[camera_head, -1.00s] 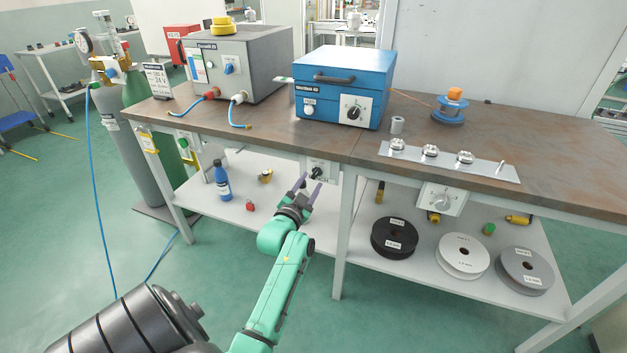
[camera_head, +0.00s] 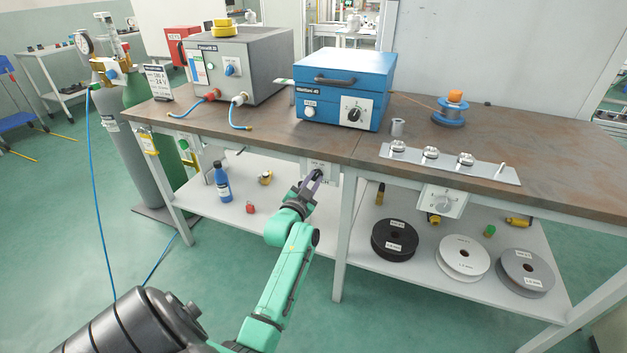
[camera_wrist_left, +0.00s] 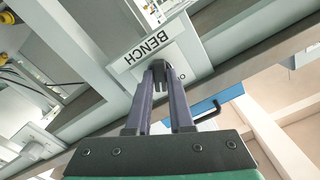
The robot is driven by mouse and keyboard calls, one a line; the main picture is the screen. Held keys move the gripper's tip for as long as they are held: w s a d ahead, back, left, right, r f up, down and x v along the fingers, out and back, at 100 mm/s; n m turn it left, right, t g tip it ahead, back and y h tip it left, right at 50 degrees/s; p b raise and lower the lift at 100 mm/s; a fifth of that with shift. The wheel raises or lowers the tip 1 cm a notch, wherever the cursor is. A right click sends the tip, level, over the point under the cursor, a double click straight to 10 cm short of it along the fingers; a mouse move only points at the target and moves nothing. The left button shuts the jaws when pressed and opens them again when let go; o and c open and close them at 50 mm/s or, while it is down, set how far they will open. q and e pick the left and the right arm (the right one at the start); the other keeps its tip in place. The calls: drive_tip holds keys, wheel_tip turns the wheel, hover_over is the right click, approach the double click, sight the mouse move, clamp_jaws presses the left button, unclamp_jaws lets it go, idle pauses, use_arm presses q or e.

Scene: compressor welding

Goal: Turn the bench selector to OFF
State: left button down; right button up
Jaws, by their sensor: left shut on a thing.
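The bench selector is a black knob on a light plate (camera_head: 324,165) under the front edge of the bench, left of the middle leg. In the left wrist view its panel (camera_wrist_left: 184,47) carries the label BENCH. My left gripper (camera_head: 316,174) is at the knob, its purple fingers closed around it. In the left wrist view the two fingertips (camera_wrist_left: 159,69) meet on the dark knob (camera_wrist_left: 160,75), which they largely hide. The knob's exact pointing direction cannot be told. My right gripper does not show.
The bench top (camera_head: 290,140) overhangs the panel. A second panel with a light dial (camera_head: 443,201) hangs to the right. Black, white and grey spools (camera_head: 394,239) lie on the lower shelf. A blue bottle (camera_head: 222,182) and red padlock (camera_head: 250,208) stand left.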

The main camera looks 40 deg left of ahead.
use_arm(q)
drive_tip(key=shift+n+p, duration=0.75)
drive_tip(key=shift+n, duration=0.35)
drive_tip(key=n+p, duration=0.1)
drive_tip(key=n, duration=0.1)
drive_tip(key=shift+n, duration=0.3)
drive_tip(key=n+p, duration=0.2)
drive_tip(key=n, duration=0.2)
drive_tip(key=shift+f+n+p, duration=0.1)
drive_tip(key=shift+n+p, duration=0.25)
drive_tip(key=shift+n, duration=1.15)
drive_tip(key=c, duration=0.8)
unclamp_jaws()
